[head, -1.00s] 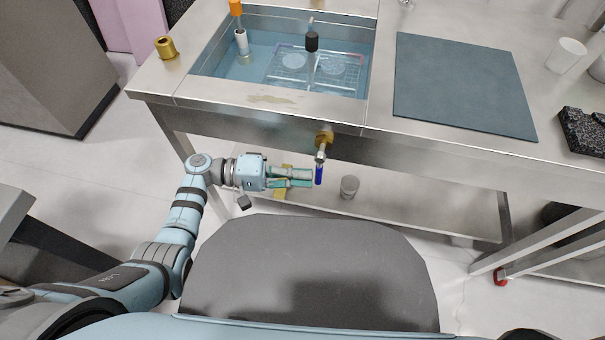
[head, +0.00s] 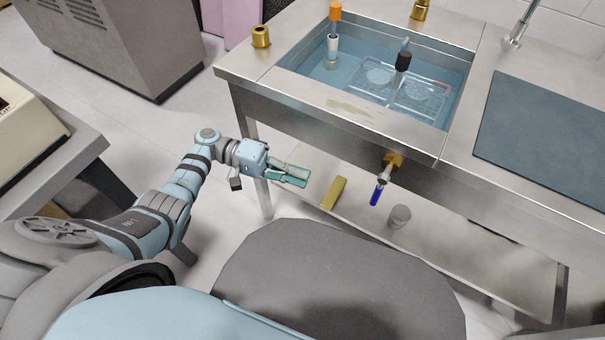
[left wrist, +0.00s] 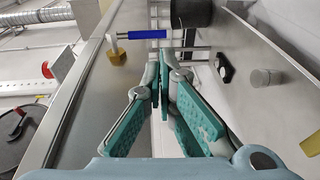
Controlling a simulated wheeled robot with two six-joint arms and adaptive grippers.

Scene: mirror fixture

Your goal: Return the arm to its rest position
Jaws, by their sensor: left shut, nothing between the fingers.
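My left gripper (head: 290,175) is shut and empty in the head view. It hangs in the air in front of the steel sink bench, left of the blue-handled drain valve (head: 377,192) and apart from it. In the left wrist view, the teal-padded fingers of this gripper (left wrist: 165,75) lie close together with nothing between them. The blue valve handle also shows there (left wrist: 147,34), beyond the fingertips. My right gripper is not in view.
The water-filled basin (head: 345,90) holds a rack (head: 420,97) and upright probes. A yellow block (head: 333,193) and a grey cup (head: 399,216) stand on the lower shelf. A dark mat (head: 545,135) lies on the bench. Open floor lies left of the bench.

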